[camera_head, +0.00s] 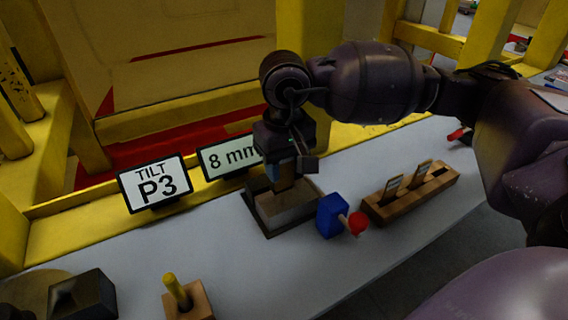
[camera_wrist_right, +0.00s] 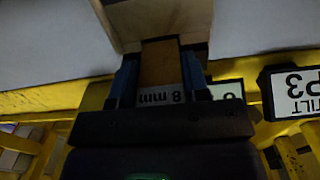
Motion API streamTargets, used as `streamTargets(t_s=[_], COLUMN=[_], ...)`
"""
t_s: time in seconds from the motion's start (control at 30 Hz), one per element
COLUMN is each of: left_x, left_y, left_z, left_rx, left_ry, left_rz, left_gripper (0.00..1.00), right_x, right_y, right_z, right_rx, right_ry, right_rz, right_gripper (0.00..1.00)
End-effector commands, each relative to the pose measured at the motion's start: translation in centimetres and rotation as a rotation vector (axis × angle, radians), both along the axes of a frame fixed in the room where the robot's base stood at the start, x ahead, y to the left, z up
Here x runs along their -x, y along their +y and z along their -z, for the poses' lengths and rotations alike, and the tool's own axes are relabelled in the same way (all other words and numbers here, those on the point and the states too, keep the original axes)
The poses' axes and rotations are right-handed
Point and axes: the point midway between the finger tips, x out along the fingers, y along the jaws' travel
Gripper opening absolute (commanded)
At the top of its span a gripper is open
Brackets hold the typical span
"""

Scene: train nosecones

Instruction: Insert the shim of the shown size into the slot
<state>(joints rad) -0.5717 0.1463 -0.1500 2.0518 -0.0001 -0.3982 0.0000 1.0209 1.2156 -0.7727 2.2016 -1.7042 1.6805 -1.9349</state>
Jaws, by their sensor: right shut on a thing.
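The sign reading "8 mm" (camera_head: 228,157) stands at the back of the table in the head view, partly hidden by my right arm. My right gripper (camera_head: 286,178) points down above the slot block (camera_head: 288,207). In the right wrist view, my right gripper (camera_wrist_right: 160,85) is shut on a brown shim (camera_wrist_right: 160,62) whose label reads "8 mm". The shim's far end meets the pale block (camera_wrist_right: 128,25); how deep it sits in the slot cannot be told. The wooden rack (camera_head: 412,198) to the right holds two other shims (camera_head: 391,187) and has an empty slot. My left gripper is not in view.
A blue block with a red knob (camera_head: 331,215) stands just right of the slot block. A "TILT P3" sign (camera_head: 156,184), a wooden block with a yellow peg (camera_head: 187,299) and a dark block (camera_head: 84,296) are to the left. The table's front middle is clear.

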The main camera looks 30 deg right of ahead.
Motion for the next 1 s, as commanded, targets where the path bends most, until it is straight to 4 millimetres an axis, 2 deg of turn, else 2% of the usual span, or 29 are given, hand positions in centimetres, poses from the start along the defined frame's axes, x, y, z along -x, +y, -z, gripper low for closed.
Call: streamTargets(t_s=[1.0], left_x=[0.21], left_y=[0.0], left_z=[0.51], left_rx=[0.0], left_ry=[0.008], left_rz=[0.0], left_gripper=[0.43], right_x=[-0.01], right_y=[0.02], right_z=[-0.11], right_rx=[-0.001], right_ry=[-0.002], right_rz=[0.0], right_gripper=[0.06])
